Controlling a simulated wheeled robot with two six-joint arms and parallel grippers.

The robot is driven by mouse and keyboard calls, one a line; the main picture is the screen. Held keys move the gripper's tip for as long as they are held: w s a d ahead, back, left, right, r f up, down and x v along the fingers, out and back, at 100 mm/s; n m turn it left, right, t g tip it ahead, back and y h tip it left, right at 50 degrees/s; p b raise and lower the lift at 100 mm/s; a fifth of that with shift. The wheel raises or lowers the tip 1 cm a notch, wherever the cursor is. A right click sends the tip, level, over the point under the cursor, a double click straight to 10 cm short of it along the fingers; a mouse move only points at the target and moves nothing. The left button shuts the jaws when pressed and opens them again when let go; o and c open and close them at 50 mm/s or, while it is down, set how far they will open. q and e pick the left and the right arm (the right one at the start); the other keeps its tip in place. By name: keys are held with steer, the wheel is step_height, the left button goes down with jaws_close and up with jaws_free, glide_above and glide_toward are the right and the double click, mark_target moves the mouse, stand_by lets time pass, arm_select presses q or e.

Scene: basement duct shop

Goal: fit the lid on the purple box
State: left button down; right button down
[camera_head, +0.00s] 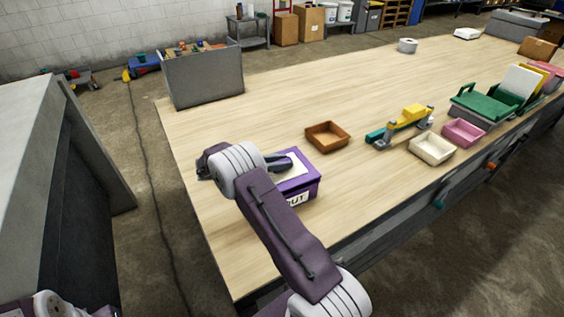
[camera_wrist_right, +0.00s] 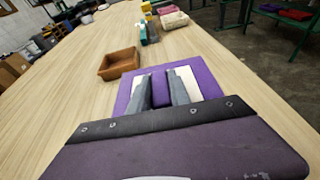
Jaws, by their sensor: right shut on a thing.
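The purple box (camera_head: 307,192) stands on the near left part of the wooden table, with a white label on its near side. My arm hides much of its left side. A purple lid with a pale top panel (camera_head: 297,165) is at the top of the box; I cannot tell whether it is fully seated. My right gripper (camera_head: 286,162) is over it. In the right wrist view, the gripper (camera_wrist_right: 163,84) is shut on a purple grip in the middle of the lid (camera_wrist_right: 208,80). My left gripper is not in view.
A brown tray (camera_head: 327,136) lies just beyond the box. A yellow and teal tool (camera_head: 402,124), a cream tray (camera_head: 432,149) and a pink tray (camera_head: 463,132) are to the right. A grey bin (camera_head: 203,80) stands at the far left corner.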

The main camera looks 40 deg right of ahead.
steer(key=shift+f, duration=0.15)
steer(key=shift+f, duration=0.4)
steer(key=c, duration=1.2)
jaws_free()
steer(key=shift+r, duration=0.1)
steer(key=shift+r, duration=0.45)
steer(key=v, duration=1.2)
steer(key=shift+r, duration=0.15)
